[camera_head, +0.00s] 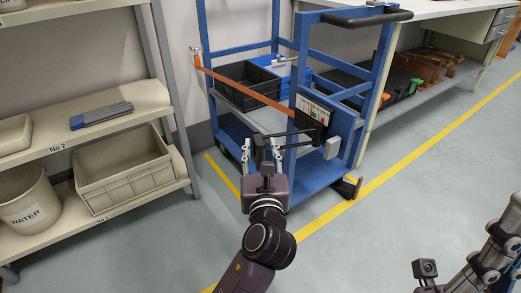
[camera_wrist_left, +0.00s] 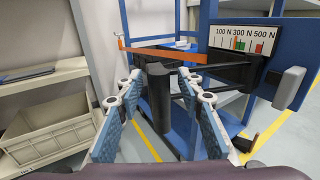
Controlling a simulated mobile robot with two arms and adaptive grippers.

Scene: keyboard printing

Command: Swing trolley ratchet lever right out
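The blue trolley (camera_head: 321,172) stands in the middle of the head view, with an orange strap (camera_head: 245,88) across its open side. The strap runs to a black ratchet unit with a force plate (camera_head: 314,110); the plate reads 100 N, 300 N, 500 N in the left wrist view (camera_wrist_left: 240,40). The black ratchet lever (camera_head: 284,134) sticks out left from the unit; its dark upright grip (camera_wrist_left: 160,95) shows in the left wrist view. My left gripper (camera_head: 262,148) is open, its fingers on either side of the grip with gaps visible. My right gripper (camera_head: 492,254) is partly cut off.
A shelf rack on the left holds a beige crate (camera_head: 122,176) and a bucket marked WATER (camera_head: 30,203). A workbench (camera_head: 450,10) stands behind the trolley to the right. A grey box (camera_head: 332,148) is on the trolley post. Yellow-lined floor (camera_head: 400,215) is clear at right.

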